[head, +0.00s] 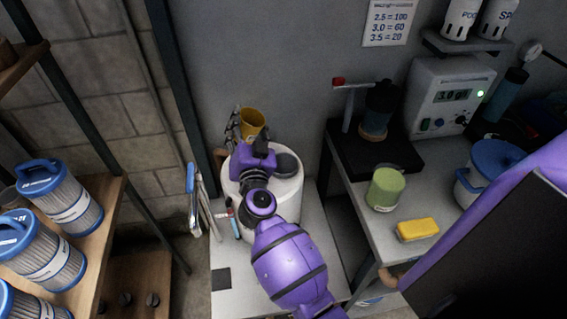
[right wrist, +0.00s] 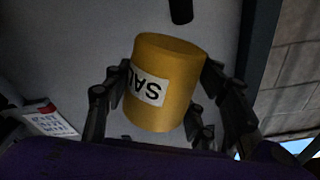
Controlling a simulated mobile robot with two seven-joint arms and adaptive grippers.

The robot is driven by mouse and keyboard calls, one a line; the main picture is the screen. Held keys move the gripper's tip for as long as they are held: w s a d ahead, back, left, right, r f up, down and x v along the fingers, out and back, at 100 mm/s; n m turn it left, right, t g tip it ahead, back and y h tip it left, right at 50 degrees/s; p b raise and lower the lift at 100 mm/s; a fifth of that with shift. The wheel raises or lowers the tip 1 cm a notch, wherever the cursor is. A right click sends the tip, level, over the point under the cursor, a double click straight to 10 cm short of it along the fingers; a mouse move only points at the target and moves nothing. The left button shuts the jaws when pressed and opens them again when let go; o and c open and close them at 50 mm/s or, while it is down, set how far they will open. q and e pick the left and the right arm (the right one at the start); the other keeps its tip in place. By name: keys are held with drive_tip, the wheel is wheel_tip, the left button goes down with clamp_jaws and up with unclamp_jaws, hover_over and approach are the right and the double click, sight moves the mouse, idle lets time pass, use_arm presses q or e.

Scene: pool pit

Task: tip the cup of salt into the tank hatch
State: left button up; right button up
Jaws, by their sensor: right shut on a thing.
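My right gripper (head: 247,133) is shut on the yellow cup of salt (head: 252,120), its fingers on either side. In the right wrist view the cup (right wrist: 168,85) shows a white label with dark letters, upside down in that picture. The cup looks about upright in the head view; its contents cannot be made out. It is held beyond the far side of the white tank (head: 284,199). A dark round hatch (head: 288,164) shows on the tank's top, right of my wrist, which hides part of the tank. My left gripper is out of view.
A right-hand bench holds a green cup (head: 385,188), a yellow sponge (head: 417,229), a blue-lidded pot (head: 489,170) and a meter box (head: 447,98). Tools (head: 196,200) hang left of the tank. A wooden shelf (head: 103,205) with filter cartridges (head: 62,195) stands left.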

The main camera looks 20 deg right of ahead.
drive_tip(key=shift+s+d+f+m, duration=0.15)
drive_tip(key=shift+d+f+m, duration=0.15)
drive_tip(key=shift+d+m, duration=0.2)
drive_tip(key=shift+s+d+m+h, duration=0.2)
drive_tip(key=shift+d+m+h, duration=0.1)
drive_tip(key=shift+m, duration=0.3)
drive_tip(key=shift+s+d+f+m, duration=0.1)
drive_tip(key=shift+f+m, duration=0.35)
drive_tip(key=shift+m, duration=0.05)
drive_tip(key=shift+r+m+t, duration=0.1)
drive_tip(key=shift+m+t, duration=0.2)
drive_tip(key=shift+d+h, duration=0.1)
drive_tip(key=shift+h, duration=0.3)
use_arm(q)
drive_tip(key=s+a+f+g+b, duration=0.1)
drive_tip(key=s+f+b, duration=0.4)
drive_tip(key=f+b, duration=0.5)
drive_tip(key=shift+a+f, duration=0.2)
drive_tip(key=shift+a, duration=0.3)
use_arm(e)
drive_tip(key=shift+s+d+f+m+h, duration=0.1)
drive_tip(key=shift+f+m+h, duration=0.3)
drive_tip(key=shift+m, duration=0.75)
drive_tip(key=shift+s+d+f+m+h, duration=0.15)
drive_tip(key=shift+f+m, duration=0.45)
drive_tip(key=shift+m, duration=0.6)
drive_tip(key=shift+d+f+m+h, duration=0.1)
drive_tip(key=shift+f+m+h, duration=0.35)
drive_tip(key=shift+m, duration=0.7)
